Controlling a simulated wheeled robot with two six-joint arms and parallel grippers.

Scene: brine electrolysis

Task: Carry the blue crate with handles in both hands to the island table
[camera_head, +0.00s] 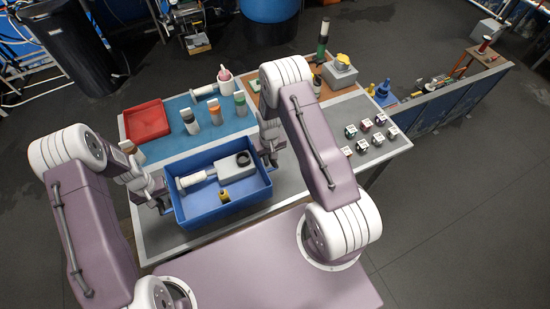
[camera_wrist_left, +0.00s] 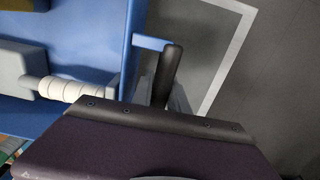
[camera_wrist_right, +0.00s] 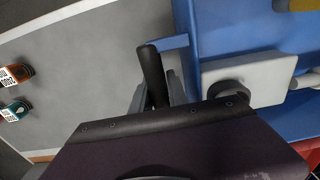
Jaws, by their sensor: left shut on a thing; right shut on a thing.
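The blue crate (camera_head: 228,208) is at the front of the table in the head view, with a grey block-shaped part, a white cylindrical part and a small yellow piece inside. My left gripper (camera_head: 163,204) is shut on the crate's left handle; the dark handle (camera_wrist_left: 168,70) shows in the left wrist view. My right gripper (camera_head: 271,158) is shut on the right handle; that dark handle (camera_wrist_right: 153,75) shows in the right wrist view. The crate looks level. I cannot tell whether its bottom touches the table. The fingertips are partly hidden.
The table (camera_head: 170,240) carries a red tray (camera_head: 147,122), several bottles on a blue mat (camera_head: 180,142), and several small labelled items at the right. A grey box (camera_head: 340,74) stands at the back right. A low blue-sided partition (camera_head: 450,98) stands farther right. Dark floor is open at right.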

